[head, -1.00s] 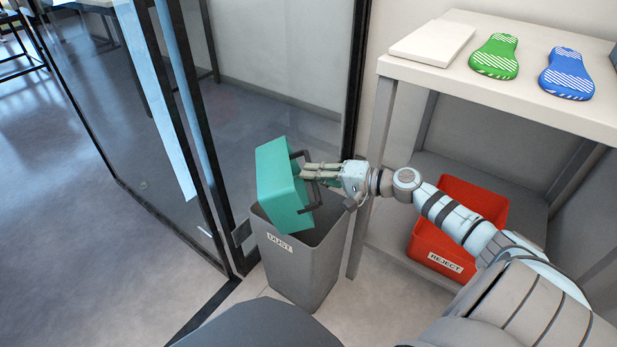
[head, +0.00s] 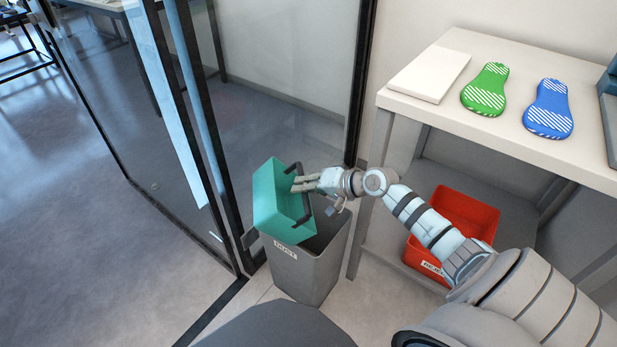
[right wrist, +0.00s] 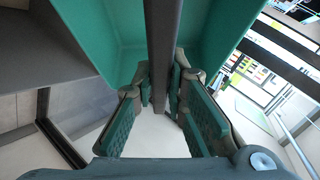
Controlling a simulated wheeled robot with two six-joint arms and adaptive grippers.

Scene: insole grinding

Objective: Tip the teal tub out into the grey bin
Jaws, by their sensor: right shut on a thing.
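The teal tub (head: 284,226) hangs tilted over the mouth of the grey bin (head: 312,270), which is labelled DUST. My right gripper (head: 297,184) is shut on the handle. In the right wrist view the fingers (right wrist: 158,105) close around the dark handle bar (right wrist: 163,50), with the teal tub (right wrist: 222,45) behind it. The inside of the bin is mostly hidden by the tub. My left gripper is out of view.
A white table (head: 440,112) at the right holds a white slab (head: 430,74), a green insole (head: 485,90) and a blue insole (head: 549,108). A red REJECT bin (head: 465,215) stands below it. Glass panels with dark frames (head: 232,235) stand close left of the bin.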

